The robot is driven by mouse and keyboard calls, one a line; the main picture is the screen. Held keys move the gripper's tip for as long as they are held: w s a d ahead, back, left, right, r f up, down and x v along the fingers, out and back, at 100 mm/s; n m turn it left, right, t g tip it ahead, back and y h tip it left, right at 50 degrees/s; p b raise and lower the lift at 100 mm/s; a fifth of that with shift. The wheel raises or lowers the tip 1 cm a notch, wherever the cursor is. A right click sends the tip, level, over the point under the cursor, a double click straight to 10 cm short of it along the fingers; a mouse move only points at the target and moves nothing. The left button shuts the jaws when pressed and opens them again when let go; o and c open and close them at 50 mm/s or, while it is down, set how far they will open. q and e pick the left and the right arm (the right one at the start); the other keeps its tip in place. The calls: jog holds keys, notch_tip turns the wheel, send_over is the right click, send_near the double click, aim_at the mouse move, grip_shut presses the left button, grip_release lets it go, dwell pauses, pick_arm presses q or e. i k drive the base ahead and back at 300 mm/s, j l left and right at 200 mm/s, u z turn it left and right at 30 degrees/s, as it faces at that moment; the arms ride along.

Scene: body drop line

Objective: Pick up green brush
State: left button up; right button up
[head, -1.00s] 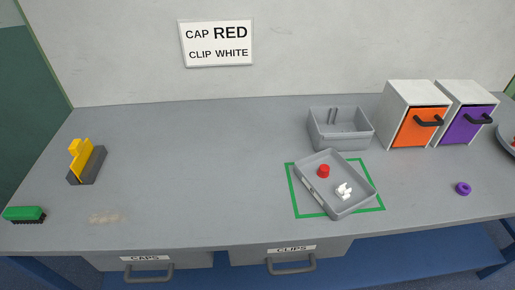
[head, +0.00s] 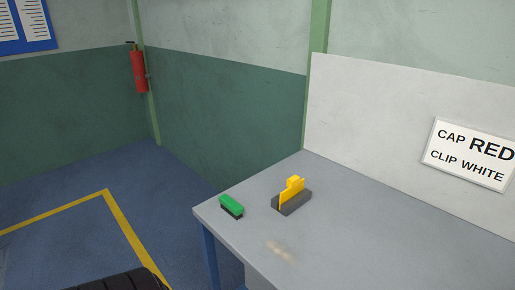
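The green brush (head: 231,204) lies on the grey workbench (head: 345,239) near its left corner in the head view. It has a green back on top and dark bristles underneath. It stands apart from the yellow and grey item to its right. Neither of my grippers shows in the head view, so nothing is seen touching the brush.
A yellow piece (head: 291,190) stands in a dark grey holder (head: 292,203) right of the brush. A pale dusty patch (head: 280,251) marks the bench in front. A red fire extinguisher (head: 139,70) hangs on the wall. A black ribbed object (head: 120,282) shows at the bottom edge.

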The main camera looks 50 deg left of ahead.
aim_at(231, 207)
jog(key=u, duration=1.8)
